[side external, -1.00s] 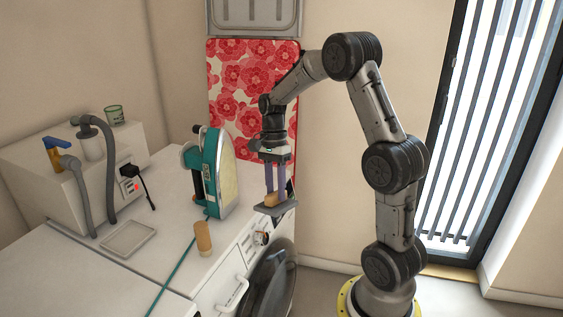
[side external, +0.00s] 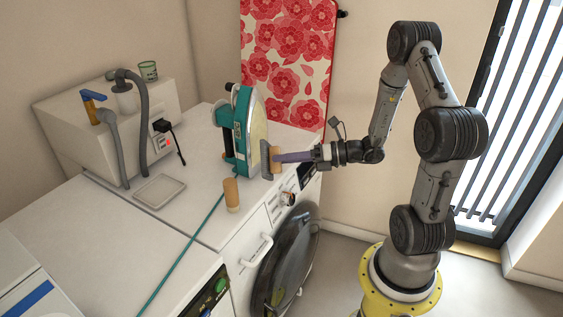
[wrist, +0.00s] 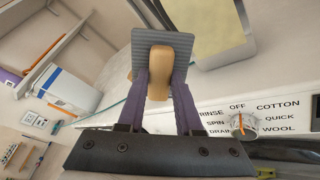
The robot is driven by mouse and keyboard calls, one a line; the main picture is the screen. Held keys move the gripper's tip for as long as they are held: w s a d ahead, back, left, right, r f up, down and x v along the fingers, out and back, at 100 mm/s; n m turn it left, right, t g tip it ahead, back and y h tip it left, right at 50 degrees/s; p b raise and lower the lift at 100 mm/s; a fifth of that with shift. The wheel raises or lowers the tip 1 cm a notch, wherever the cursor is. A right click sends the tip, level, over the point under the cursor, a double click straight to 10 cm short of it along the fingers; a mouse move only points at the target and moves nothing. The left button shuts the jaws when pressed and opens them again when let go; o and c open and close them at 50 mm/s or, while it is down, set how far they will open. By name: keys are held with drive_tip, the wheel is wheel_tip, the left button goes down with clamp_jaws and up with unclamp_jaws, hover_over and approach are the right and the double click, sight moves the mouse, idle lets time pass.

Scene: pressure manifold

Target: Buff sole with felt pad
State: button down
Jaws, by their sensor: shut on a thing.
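The teal iron (side external: 228,130) stands upright on its heel on the white machine top, its yellowish sole (side external: 257,125) facing right toward my arm. The sole shows at the upper right of the wrist view (wrist: 222,28). My gripper (side external: 279,157) is shut on the tan wooden handle (wrist: 170,55) of the grey felt pad (wrist: 142,62). The pad is upright beside the lower part of the sole in the side view (side external: 266,160), its face turned toward it. I cannot tell whether they touch. The pad's front face is hidden in the wrist view.
A tan cylinder (side external: 231,196) stands in front of the iron. A shallow tray (side external: 160,190) lies to the left, before a white unit (side external: 75,125) with hoses. A teal cord (side external: 185,250) crosses the top.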

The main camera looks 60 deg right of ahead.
drive_tip(key=s+d+f+m+t+h, duration=0.25)
drive_tip(key=d+m+t+h, duration=0.2)
drive_tip(key=h, duration=0.25)
drive_tip(key=shift+m+g, duration=0.25)
drive_tip(key=shift+g, duration=0.2)
drive_tip(key=shift+w+f, duration=0.15)
drive_tip(key=shift+w, duration=3.15)
drive_tip(key=shift+w, duration=0.8)
drive_tip(key=shift+d, duration=0.1)
drive_tip(key=shift+s+r, duration=0.1)
drive_tip(key=shift+r, duration=1.4)
drive_tip(key=shift+r, duration=0.2)
